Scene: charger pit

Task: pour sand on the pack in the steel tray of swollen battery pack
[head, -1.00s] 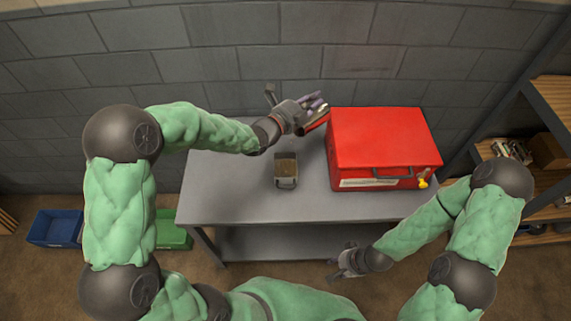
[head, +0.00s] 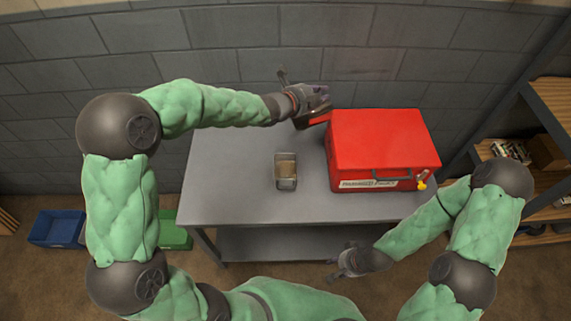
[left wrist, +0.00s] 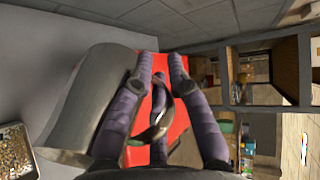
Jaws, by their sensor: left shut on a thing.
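The steel tray (head: 277,178) sits on the grey table, left of the red case, with brown grainy material in it. It also shows at the lower left of the left wrist view (left wrist: 33,160), where its contents look like tan grains. The pack is not distinguishable. My left gripper (head: 318,97) is above the back of the table, behind and right of the tray. It is shut on a dark grey metal scoop-like vessel (left wrist: 85,95), with a curved handle between the fingers. Its inside is hidden. My right gripper (head: 345,262) hangs low before the table; its fingers are too small to read.
A red case (head: 380,140) with a handle and a yellow tag stands on the right of the table (head: 230,185). The table's left half is clear. A block wall is close behind. Shelves (head: 545,150) stand right; blue (head: 55,228) and green (head: 175,236) bins are on the floor left.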

